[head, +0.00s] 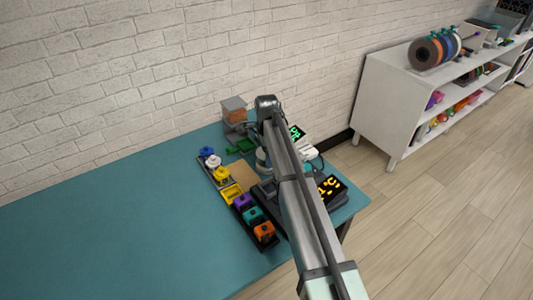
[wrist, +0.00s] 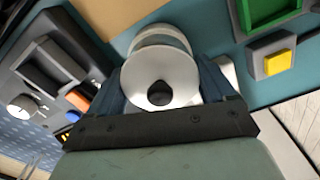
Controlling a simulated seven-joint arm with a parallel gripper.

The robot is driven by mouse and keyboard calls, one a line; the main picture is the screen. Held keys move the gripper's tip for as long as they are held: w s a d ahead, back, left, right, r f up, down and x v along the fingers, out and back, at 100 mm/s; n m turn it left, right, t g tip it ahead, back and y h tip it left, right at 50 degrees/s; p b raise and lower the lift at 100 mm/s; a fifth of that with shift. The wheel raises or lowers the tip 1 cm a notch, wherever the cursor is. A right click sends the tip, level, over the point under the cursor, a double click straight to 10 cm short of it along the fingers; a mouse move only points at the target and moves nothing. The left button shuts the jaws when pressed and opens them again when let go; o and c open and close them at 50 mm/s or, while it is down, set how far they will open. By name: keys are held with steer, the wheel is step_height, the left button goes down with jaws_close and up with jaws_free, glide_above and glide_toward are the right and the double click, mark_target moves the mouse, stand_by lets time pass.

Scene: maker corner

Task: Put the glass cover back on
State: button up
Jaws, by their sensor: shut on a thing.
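In the head view my arm hides most of the gripper, and only part of a pale round shape (head: 261,160) shows at the arm's left side.
On the teal table (head: 120,225), a green tray (head: 241,146) and a grey box (head: 234,108) stand near the wall. Racks of coloured pieces (head: 243,202) lie left of my arm. A lit yellow display (head: 331,187) is to the right. The left table is clear.

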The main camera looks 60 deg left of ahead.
steer(key=o, duration=0.9)
steer(key=shift+r, duration=0.1)
steer(key=shift+r, duration=3.4)
steer(key=shift+c, duration=0.5)
jaws_close()
steer(key=shift+f, duration=1.05)
